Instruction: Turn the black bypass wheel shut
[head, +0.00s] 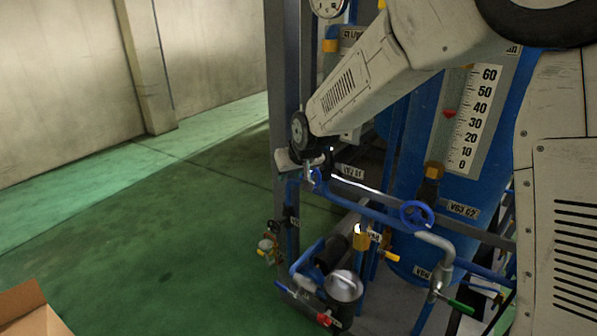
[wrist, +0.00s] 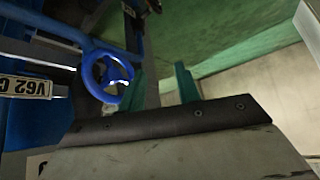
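In the head view my gripper (head: 308,164) is at the pipe frame's left post, partly hidden by my arm. A small blue handwheel (head: 317,180) is just beside it. Another blue handwheel (head: 418,215) sits farther right on a blue pipe.
A blue column with a white scale (head: 472,120) stands at right. Below are a valve with a green handle (head: 461,307), a yellow-handled valve (head: 391,257) and a metal-capped pump-like unit (head: 344,287). Green floor (head: 150,220) at left is clear, except a cardboard box (head: 32,312).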

